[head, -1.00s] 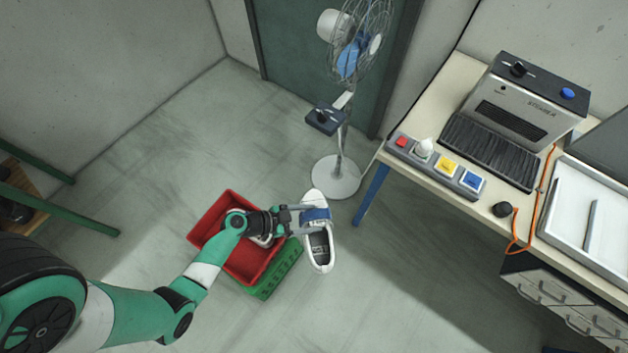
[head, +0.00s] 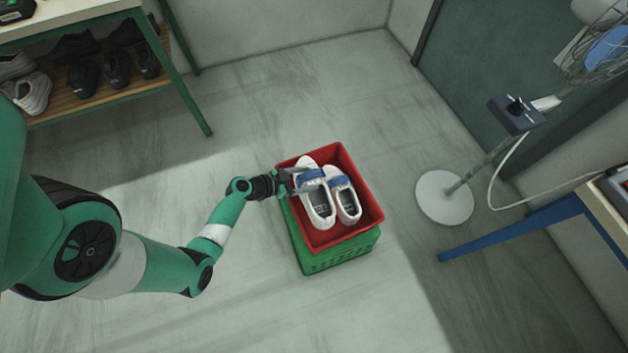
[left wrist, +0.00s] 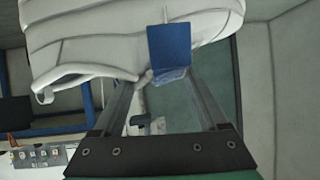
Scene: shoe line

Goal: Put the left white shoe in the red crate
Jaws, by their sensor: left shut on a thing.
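A red crate (head: 367,208) sits on top of a green crate (head: 340,259) on the floor. Two white shoes with blue straps show within its outline. My left gripper (head: 308,178) is shut on the left white shoe (head: 319,207) at its blue strap. This shoe looks larger and nearer than the other and is over the crate; how high is hard to tell. The other white shoe (head: 346,203) lies in the crate on the right. In the left wrist view the held white shoe (left wrist: 90,45) fills the top. My right gripper is not in view.
A shelf (head: 155,75) with several dark and white shoes stands at the upper left. A fan base (head: 444,198) and a blue table leg (head: 515,226) stand right of the crates. The floor in front of the crates is clear.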

